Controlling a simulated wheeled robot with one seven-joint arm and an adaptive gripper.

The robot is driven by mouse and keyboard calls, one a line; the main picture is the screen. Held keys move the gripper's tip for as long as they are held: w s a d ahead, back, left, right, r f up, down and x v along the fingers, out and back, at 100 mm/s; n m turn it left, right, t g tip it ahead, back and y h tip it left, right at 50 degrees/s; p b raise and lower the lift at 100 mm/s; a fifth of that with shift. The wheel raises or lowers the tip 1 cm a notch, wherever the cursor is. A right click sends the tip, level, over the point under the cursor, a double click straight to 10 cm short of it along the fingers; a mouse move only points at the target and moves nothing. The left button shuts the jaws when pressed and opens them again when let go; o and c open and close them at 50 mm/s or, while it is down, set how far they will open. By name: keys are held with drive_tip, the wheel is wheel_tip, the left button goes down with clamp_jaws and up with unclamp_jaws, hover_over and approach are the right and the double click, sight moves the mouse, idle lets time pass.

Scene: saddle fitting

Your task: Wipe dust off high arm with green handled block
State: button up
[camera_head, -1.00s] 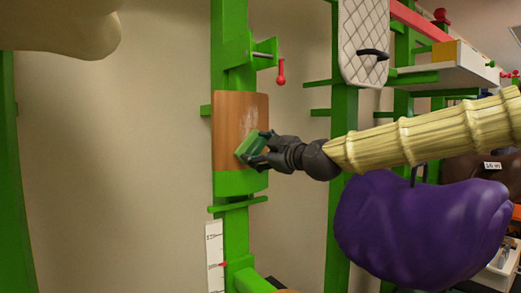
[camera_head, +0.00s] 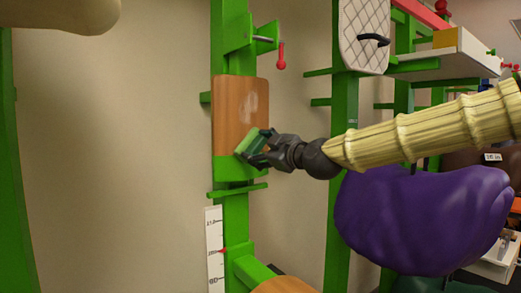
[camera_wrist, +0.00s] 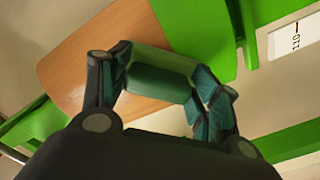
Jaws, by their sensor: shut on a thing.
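My gripper (camera_head: 268,150) is shut on the green-handled block (camera_head: 250,143) at the lower edge of the brown wooden panel. The high arm (camera_head: 240,105) is this upright wooden panel with a green lower end, mounted on a green post. A pale dusty patch (camera_head: 250,108) shows on the wood above and to the right of the block. In the wrist view the block's green handle (camera_wrist: 160,77) lies between the two fingers, with the wooden panel (camera_wrist: 95,60) behind it. I cannot tell whether the block's face touches the panel.
A red-knobbed lever (camera_head: 281,55) sits above the panel. A quilted pad (camera_head: 362,30) hangs at upper right. A large purple shape (camera_head: 425,220) is under my arm. Plain wall lies left.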

drive_tip(key=shift+r+p, duration=3.85)
drive_tip(key=shift+r, duration=4.65)
drive_tip(key=b+v, duration=0.2)
drive_tip(key=v, duration=0.4)
drive_tip(key=shift+s+d, duration=0.1)
drive_tip(key=b+v, duration=0.1)
drive_tip(key=v, duration=0.2)
